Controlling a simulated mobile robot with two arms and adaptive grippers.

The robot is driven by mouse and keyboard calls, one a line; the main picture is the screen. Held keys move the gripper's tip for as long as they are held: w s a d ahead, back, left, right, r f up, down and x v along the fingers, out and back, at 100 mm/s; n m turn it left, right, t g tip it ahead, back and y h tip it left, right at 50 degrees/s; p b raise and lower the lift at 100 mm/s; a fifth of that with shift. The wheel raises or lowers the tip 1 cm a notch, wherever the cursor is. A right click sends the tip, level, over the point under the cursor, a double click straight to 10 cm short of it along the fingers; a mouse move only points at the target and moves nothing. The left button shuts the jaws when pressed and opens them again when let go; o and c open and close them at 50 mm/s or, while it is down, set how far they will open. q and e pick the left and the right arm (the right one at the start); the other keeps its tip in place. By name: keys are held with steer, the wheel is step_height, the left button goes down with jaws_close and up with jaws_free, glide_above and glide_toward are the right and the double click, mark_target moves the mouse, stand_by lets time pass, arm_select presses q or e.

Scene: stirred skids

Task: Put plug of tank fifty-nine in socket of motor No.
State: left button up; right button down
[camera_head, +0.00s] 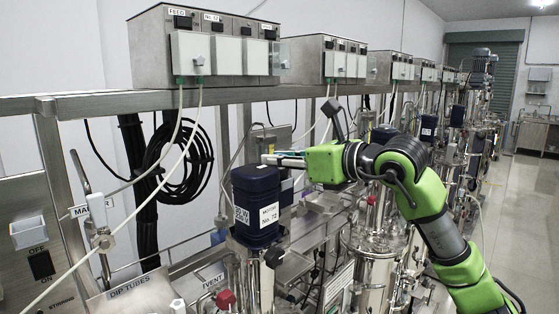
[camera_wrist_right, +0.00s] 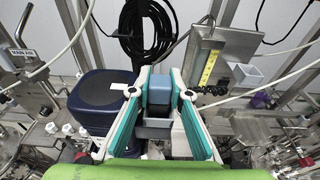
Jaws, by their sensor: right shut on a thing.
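A dark blue motor (camera_head: 256,205) with a label reading "MOTOR No. 72" stands upright left of centre. In the right wrist view the dark blue motor (camera_wrist_right: 102,97) is left of the fingers. My right gripper (camera_head: 272,159) points left over the motor's top, by its right edge. In the wrist view its teal-lined fingers (camera_wrist_right: 158,98) are shut on a blue-grey block (camera_wrist_right: 158,88). I cannot tell whether this block is the plug, and no cable on it is clear. No tank label fifty-nine is readable. My left gripper is not in view.
A steel box (camera_head: 205,45) with white socket panels sits on a shelf rail (camera_head: 180,98). White cables hang from it. A black cable coil (camera_head: 180,160) hangs behind the motor. More tanks and boxes recede right. The aisle floor (camera_head: 520,215) is clear.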

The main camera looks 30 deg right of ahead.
steer(key=c, duration=2.1)
jaws_free()
steer(key=o, duration=0.3)
steer(key=shift+d, duration=0.15)
steer(key=shift+w+d+f, duration=0.1)
steer(key=shift+d+f, duration=0.05)
steer(key=shift+a, duration=0.2)
steer(key=shift+f, duration=0.1)
